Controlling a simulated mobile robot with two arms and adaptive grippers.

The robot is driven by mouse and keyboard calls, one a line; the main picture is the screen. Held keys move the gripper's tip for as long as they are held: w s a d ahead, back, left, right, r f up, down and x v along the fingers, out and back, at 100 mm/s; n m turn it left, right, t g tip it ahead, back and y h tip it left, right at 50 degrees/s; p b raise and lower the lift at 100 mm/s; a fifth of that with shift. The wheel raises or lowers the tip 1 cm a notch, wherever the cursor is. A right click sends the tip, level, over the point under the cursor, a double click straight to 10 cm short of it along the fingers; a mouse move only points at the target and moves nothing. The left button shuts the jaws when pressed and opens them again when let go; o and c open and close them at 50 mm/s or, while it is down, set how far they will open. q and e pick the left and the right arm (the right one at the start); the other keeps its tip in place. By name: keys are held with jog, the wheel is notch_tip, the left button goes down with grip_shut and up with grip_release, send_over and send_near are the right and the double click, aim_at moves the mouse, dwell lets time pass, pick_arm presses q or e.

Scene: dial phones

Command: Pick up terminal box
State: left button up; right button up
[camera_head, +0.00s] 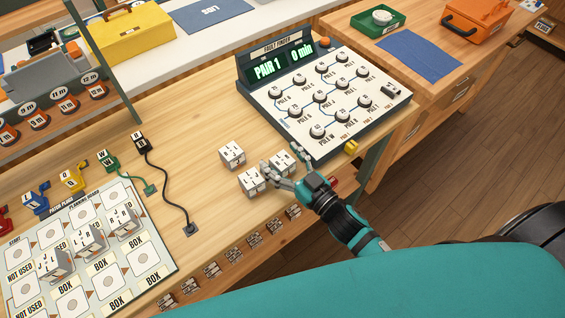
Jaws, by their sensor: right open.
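Three small pale terminal boxes with dark lettering stand on the wooden bench: one at the back left (232,154), one in front (250,182) and one at the right (284,158). My right gripper (271,172) is open, with its fingers between the front box and the right box. It hides part of the right box, and I cannot tell whether it touches either one. More boxes stand on the planning board (110,283) at the left, including one in its upper row (122,220). My left gripper is not in view.
The fault finder panel (325,97), reading PAIR 1 and 0 min, stands behind the boxes. A black cable (172,185) runs to a bench socket. Colored plugs line the board's back edge. The bench left of the boxes is mostly clear. An orange toolbox (478,22) stands at the far right.

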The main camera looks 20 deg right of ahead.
jog(key=c, duration=1.3)
